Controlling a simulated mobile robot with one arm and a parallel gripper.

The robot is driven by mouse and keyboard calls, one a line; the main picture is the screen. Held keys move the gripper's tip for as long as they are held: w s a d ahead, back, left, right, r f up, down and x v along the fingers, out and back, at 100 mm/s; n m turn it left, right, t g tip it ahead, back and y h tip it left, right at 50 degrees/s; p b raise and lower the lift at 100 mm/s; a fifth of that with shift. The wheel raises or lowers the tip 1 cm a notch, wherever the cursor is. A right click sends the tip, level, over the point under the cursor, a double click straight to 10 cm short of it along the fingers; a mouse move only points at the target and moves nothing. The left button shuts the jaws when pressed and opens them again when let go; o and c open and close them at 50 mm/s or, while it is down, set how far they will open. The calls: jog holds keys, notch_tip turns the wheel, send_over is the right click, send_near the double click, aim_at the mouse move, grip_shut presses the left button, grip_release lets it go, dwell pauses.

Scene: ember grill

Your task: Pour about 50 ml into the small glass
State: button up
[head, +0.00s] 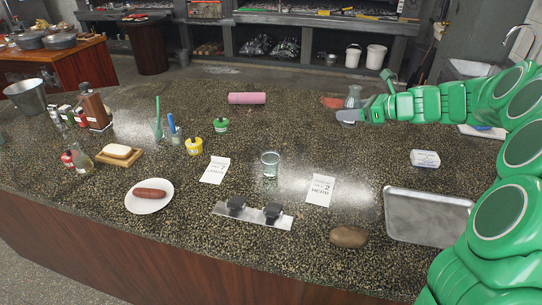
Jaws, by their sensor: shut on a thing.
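The small glass (270,164) stands upright near the middle of the dark speckled counter. It is clear, and I cannot tell whether it holds liquid. My gripper (349,115) is at the back right of the counter, well behind and to the right of the small glass. It is shut on a clear glass carafe (352,96), whose narrow neck shows above the fingers. The carafe looks about upright. Its lower part is hidden by my gripper, and its liquid level is too small to tell.
Two paper cards (214,170) (319,190) flank the small glass. A metal plate with two dark blocks (252,222) lies in front. A potato (348,236), a metal tray (425,232) and a white package (425,158) are to the right. A pink roll (247,98) lies behind.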

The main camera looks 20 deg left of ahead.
jog(key=s+a+f, duration=0.1)
jog(key=s+a, duration=0.8)
jog(key=a, duration=0.4)
jog(key=s+a, duration=0.9)
jog(key=a, duration=0.3)
jog(key=shift+w+f, duration=0.2)
jog(key=shift+f, duration=7)
jog(key=shift+w+f, duration=0.1)
jog(key=shift+w, duration=0.05)
